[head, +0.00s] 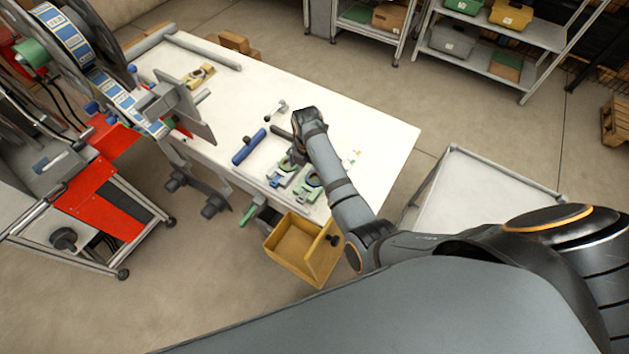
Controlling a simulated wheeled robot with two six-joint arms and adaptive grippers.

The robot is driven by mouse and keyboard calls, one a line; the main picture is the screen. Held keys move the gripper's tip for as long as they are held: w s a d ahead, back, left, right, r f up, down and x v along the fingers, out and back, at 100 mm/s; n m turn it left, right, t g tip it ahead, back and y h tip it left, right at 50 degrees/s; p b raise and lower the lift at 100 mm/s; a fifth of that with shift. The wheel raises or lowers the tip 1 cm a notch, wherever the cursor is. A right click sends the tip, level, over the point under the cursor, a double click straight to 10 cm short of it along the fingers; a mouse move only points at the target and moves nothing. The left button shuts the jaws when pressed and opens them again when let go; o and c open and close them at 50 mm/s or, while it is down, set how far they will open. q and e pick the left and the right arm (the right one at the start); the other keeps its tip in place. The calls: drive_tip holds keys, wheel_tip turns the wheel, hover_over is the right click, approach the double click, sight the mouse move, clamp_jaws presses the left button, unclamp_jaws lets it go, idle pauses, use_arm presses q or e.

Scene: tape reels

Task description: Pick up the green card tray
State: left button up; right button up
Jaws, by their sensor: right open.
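No green card tray can be told with certainty. Two small green-and-grey pieces, one (284,174) to the left and one (308,189) to the right, lie near the front edge of the white table (375,130). They are too small to make out clearly. My right arm reaches in from the lower right over the table. My right gripper (297,157) is open, small and partly hidden by its wrist, just above or beside the left green piece. I cannot tell whether it touches anything. My left gripper is not in view.
A blue cylinder (248,146) lies left of the gripper. An open yellow bin (293,243) is at the table's front edge. A reel machine with a label reel (72,38) stands at left. Shelves with bins (511,15) stand behind. The table's right end is mostly clear.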

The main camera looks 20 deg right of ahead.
sight(310, 184)
drive_tip(key=shift+f, duration=1.4)
drive_tip(key=f, duration=0.4)
drive_tip(key=shift+s+d+p, duration=0.1)
drive_tip(key=shift+s+p, duration=0.1)
drive_tip(key=shift+p, duration=0.2)
drive_tip(key=shift+f, duration=0.5)
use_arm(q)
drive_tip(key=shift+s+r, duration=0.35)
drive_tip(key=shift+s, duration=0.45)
use_arm(e)
drive_tip(key=c, duration=1.3)
drive_tip(key=shift+r, duration=0.1)
drive_tip(key=shift+c, duration=0.2)
